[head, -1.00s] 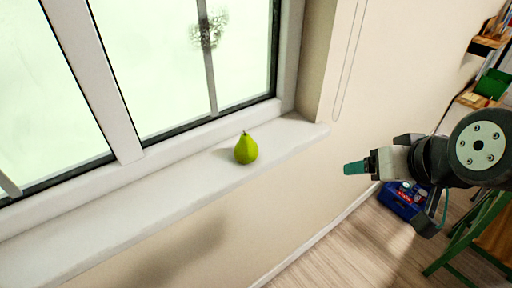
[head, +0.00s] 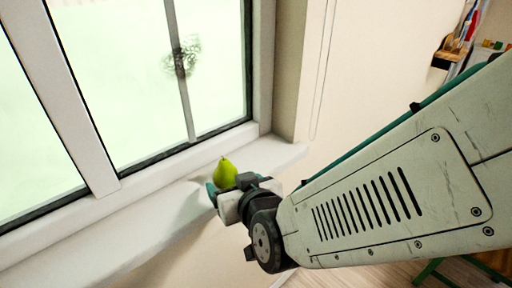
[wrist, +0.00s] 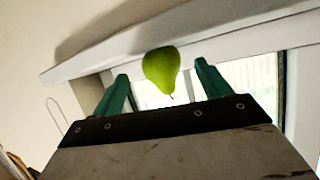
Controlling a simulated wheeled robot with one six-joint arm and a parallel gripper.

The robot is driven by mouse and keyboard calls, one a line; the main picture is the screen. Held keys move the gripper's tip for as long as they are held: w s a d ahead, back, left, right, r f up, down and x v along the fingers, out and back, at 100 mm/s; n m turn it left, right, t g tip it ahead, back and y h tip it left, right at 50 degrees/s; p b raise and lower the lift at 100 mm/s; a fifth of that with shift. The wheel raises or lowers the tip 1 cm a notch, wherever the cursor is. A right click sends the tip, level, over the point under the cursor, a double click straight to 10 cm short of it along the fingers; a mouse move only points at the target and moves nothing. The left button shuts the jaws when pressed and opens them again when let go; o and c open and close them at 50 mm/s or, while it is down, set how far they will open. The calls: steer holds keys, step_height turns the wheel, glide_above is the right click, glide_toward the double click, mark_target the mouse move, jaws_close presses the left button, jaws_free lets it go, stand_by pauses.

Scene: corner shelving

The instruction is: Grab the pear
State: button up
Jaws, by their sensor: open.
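The green pear (head: 225,174) stands upright on the white window sill (head: 150,222), close to the window frame. My gripper (head: 213,187) is at the pear in the head view and hides its lower part. In the wrist view, the pear (wrist: 161,70) appears between the two teal fingers of my open gripper (wrist: 160,75), with a gap on each side. The pear appears beyond or level with the fingertips; I cannot tell how deep it sits between them. No contact shows.
The window (head: 120,80) with its pale frame rises directly behind the sill. The sill is bare on both sides of the pear. A wall shelf (head: 452,52) with tools is at the upper right, away from my gripper.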

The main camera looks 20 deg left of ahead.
mark_target(230, 180)
steer(key=x, duration=0.3)
steer(key=shift+w+a+f, duration=0.1)
steer(key=shift+w+a, duration=0.05)
steer(key=shift+a, duration=0.05)
steer(key=c, duration=1.1)
